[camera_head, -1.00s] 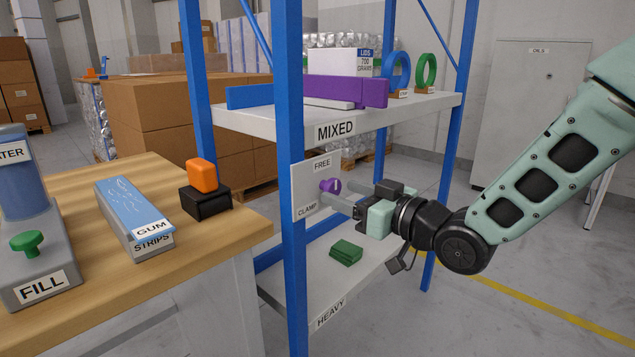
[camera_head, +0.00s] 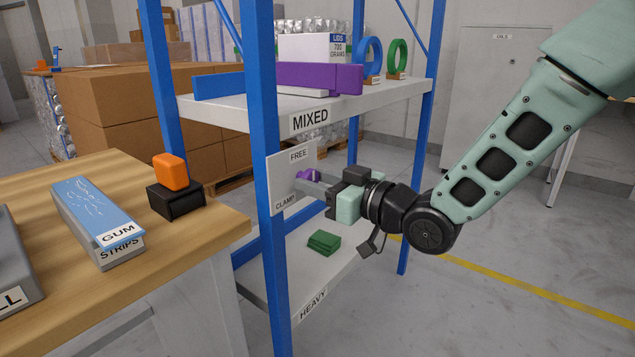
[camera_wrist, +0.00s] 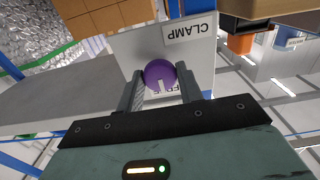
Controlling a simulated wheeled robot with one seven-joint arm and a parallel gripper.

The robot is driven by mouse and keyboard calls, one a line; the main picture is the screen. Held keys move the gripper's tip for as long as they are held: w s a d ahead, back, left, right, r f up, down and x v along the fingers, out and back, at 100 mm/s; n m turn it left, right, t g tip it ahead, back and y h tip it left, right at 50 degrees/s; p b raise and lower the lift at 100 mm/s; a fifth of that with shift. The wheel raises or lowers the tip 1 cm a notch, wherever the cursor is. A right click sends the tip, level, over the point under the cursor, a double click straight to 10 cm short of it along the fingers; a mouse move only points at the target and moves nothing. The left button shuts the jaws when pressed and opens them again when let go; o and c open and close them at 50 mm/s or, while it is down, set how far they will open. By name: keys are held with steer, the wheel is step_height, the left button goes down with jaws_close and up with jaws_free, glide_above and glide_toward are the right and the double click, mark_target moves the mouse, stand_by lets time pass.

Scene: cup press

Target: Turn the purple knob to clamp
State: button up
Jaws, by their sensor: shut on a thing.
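The purple knob (camera_head: 307,174) sits on a white panel (camera_head: 277,185) fixed to the blue shelf post. The panel reads FREE at the top and CLAMP at the bottom. My gripper (camera_head: 312,179) reaches in from the right and is shut on the knob, with one finger on each side. In the wrist view the purple knob (camera_wrist: 158,72) is between the fingertips of my gripper (camera_wrist: 161,82). A pale mark on the knob points towards the partly hidden FREE label. The CLAMP label (camera_wrist: 190,29) appears upside down there.
The upper shelf (camera_head: 390,103) holds a purple block (camera_head: 320,78), a blue bar and rings. Green pieces (camera_head: 324,243) lie on the lower shelf under my gripper. A wooden table (camera_head: 130,235) with an orange-and-black item (camera_head: 171,172) stands at left. Floor at right is open.

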steer(key=shift+f+n+b, duration=0.1)
steer(key=shift+n+b, duration=0.2)
steer(key=shift+b, duration=0.05)
steer(key=n+b, duration=1.7)
steer(key=b, duration=0.1)
stand_by(0.4)
steer(key=o, duration=1)
